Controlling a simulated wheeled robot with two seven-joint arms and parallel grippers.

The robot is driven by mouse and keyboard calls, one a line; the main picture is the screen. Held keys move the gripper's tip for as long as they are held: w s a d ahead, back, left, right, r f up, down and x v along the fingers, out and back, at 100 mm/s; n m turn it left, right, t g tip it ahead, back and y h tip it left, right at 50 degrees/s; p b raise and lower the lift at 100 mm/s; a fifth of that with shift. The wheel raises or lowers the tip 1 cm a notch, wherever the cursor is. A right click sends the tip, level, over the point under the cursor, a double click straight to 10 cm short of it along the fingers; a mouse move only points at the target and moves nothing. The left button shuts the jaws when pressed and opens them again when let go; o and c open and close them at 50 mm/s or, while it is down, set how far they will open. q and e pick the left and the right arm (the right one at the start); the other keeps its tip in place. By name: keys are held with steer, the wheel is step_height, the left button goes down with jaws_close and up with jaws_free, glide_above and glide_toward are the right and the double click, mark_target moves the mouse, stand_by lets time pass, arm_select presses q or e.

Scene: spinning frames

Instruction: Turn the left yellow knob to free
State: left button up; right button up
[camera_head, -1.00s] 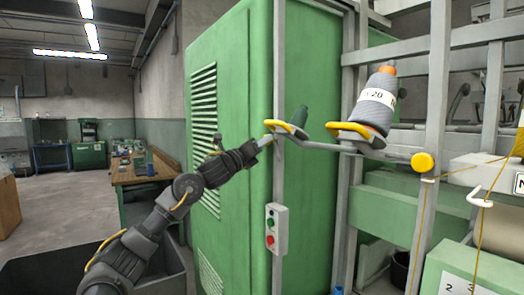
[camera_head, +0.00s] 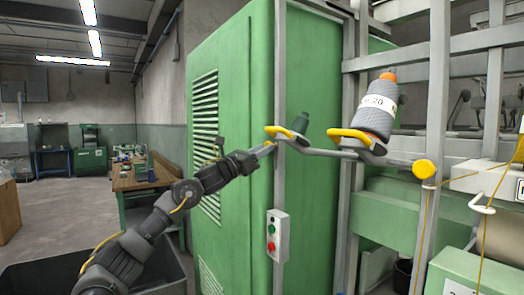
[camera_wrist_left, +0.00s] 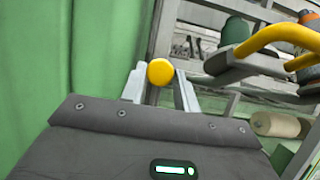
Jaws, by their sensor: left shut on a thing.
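The left yellow knob (camera_wrist_left: 160,72) shows in the left wrist view as a round yellow disc between the two pale fingers of my left gripper (camera_wrist_left: 160,88). The fingers are shut on it, one on each side. In the head view my left gripper (camera_head: 265,150) is at the left end of the grey bar, beside the green cabinet's front edge. The knob is mostly hidden there by the fingers. A second yellow knob (camera_head: 425,169) sits at the bar's right end, apart from my gripper. My right gripper is not in view.
Yellow-rimmed holders (camera_head: 287,133) rise from the bar close above my left gripper. A grey yarn bobbin (camera_head: 376,108) stands in the right holder. The green cabinet (camera_head: 228,90) is beside my arm. A button box (camera_head: 278,236) hangs below.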

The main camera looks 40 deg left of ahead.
arm_select(q)
steer(key=shift+f, duration=0.1)
steer(key=o, duration=0.8)
steer(key=shift+o, duration=0.8)
steer(key=shift+d+r, duration=0.1)
steer(key=shift+r, duration=0.1)
steer(key=shift+s+f, duration=0.1)
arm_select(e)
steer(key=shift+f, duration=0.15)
